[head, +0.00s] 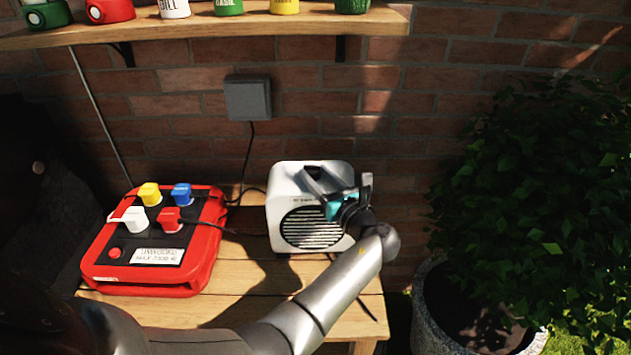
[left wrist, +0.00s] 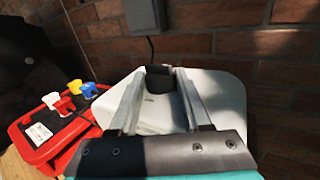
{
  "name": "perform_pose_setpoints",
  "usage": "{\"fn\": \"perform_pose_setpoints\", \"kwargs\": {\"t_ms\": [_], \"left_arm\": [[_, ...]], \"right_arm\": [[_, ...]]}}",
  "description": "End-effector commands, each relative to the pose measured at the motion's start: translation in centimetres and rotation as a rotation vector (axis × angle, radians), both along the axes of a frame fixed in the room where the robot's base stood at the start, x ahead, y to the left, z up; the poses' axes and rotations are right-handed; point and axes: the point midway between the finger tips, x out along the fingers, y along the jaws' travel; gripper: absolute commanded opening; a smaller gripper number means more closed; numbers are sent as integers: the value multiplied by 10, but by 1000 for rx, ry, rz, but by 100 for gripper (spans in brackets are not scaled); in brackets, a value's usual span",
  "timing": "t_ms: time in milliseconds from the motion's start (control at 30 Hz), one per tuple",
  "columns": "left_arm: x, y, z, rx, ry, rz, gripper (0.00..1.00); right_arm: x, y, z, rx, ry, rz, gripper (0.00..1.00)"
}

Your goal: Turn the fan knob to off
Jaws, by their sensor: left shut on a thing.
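The fan (head: 284,232) is a white box with a round dark grille on its front, standing on the wooden table against the brick wall. Its dark knob (head: 312,170) is on top and also shows in the left wrist view (left wrist: 160,79). My left gripper (head: 320,178) reaches over the fan's top from the right front. In the left wrist view, its two fingers (left wrist: 161,73) are on either side of the knob, shut on it. The fingers and wrist hide part of the fan's top and front. My right gripper is not in view.
A red power box (head: 150,282) with several coloured plugs stands left of the fan, with a black cable running toward the fan. A grey wall box (head: 248,98) is behind. A shelf (head: 230,32) with pots hangs above. A potted bush (head: 540,200) stands at the right.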

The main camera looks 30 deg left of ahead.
Motion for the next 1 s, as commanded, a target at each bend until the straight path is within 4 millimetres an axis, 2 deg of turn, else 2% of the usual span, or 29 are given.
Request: {"fn": "perform_pose_setpoints", "kwargs": {"t_ms": [267,800,833,1000], "left_arm": [[3,-1,1,4,-2,100,0],[3,0,2,3,-2,127,0],[3,0,2,3,-2,127,49],[3,0,1,2,-1,126,68]], "right_arm": [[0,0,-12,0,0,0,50],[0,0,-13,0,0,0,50],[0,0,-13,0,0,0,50],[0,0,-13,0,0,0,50]]}}
